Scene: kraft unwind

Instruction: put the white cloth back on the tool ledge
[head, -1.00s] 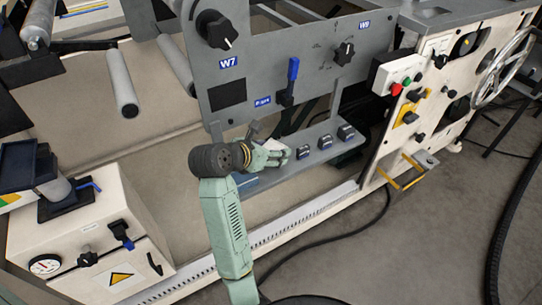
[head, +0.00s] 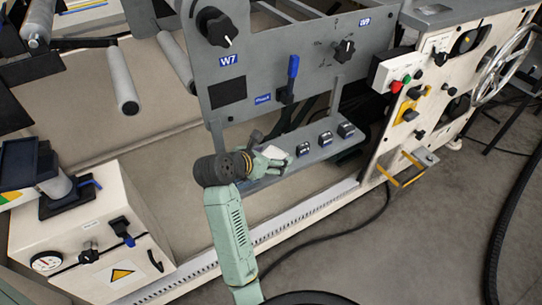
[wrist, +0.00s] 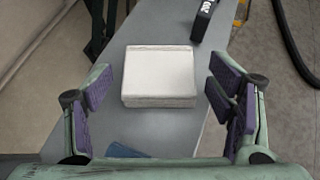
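The white cloth (wrist: 160,76) is a folded, flat block. In the wrist view it lies over the grey tool ledge (wrist: 180,128), within its width, and appears to rest on it. My gripper (wrist: 163,100) is open, with purple finger pads wide apart on either side and clear gaps to the cloth. In the head view my gripper (head: 277,160) is low over the left part of the ledge (head: 325,149). A small white patch of the cloth (head: 275,153) shows at the fingers, the rest hidden by them.
Several dark blocks (head: 325,139) stand along the ledge to the right; a dark item with white lettering (wrist: 203,20) lies beyond the cloth. A blue piece (wrist: 125,150) lies on the near ledge. The grey panel (head: 290,60) with knobs and a blue-handled lever rises behind.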

